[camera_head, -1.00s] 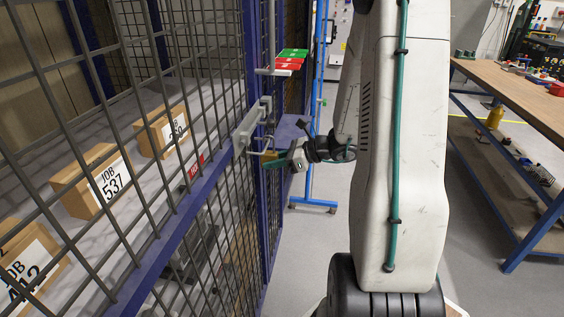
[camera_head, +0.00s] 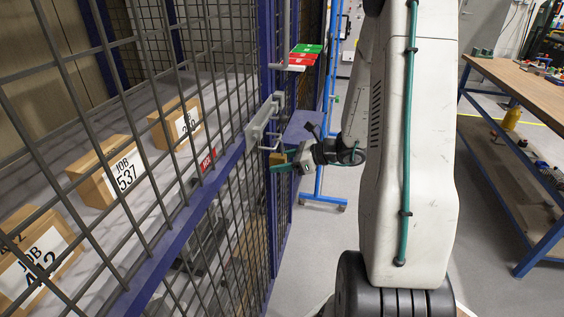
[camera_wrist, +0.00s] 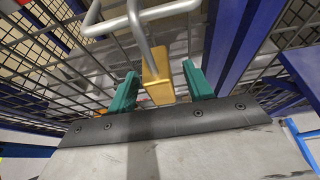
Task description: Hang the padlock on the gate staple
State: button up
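The brass padlock (camera_wrist: 157,82) hangs body-down in the wrist view, its grey shackle rising from it. The shackle crosses a bent grey rod, the gate staple (camera_wrist: 172,9); it looks hooked over it, but the exact overlap is hard to tell. My gripper (camera_wrist: 160,86) is open, with one teal finger on each side of the padlock and a gap on both sides. In the head view the small yellow padlock (camera_head: 278,158) sits below the grey latch plate (camera_head: 262,118) on the gate, with my gripper (camera_head: 282,164) beside it.
The mesh cage (camera_head: 150,235) with blue posts fills the left, with job boxes (camera_head: 115,172) behind it. Red and green tags (camera_head: 304,55) stick out above the latch. A workbench (camera_head: 525,85) stands at the right. Grey floor (camera_head: 310,245) is clear between.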

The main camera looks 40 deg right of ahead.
jog(key=v, duration=0.8)
dwell(0.4)
jog(key=s+a+r+n+g+h, duration=0.4)
jog(key=s+a+r+n, duration=0.3)
jog(key=s+a+n, duration=0.3)
jog(key=s+a+r+n+g+h, duration=0.4)
jog(key=s+a+r+n, duration=0.4)
jog(key=n, duration=1)
jog(key=s+a+g, duration=0.1)
jog(key=s+a, duration=0.1)
jog(key=a, duration=0.2)
jog(key=shift+s, duration=0.3)
dwell(0.4)
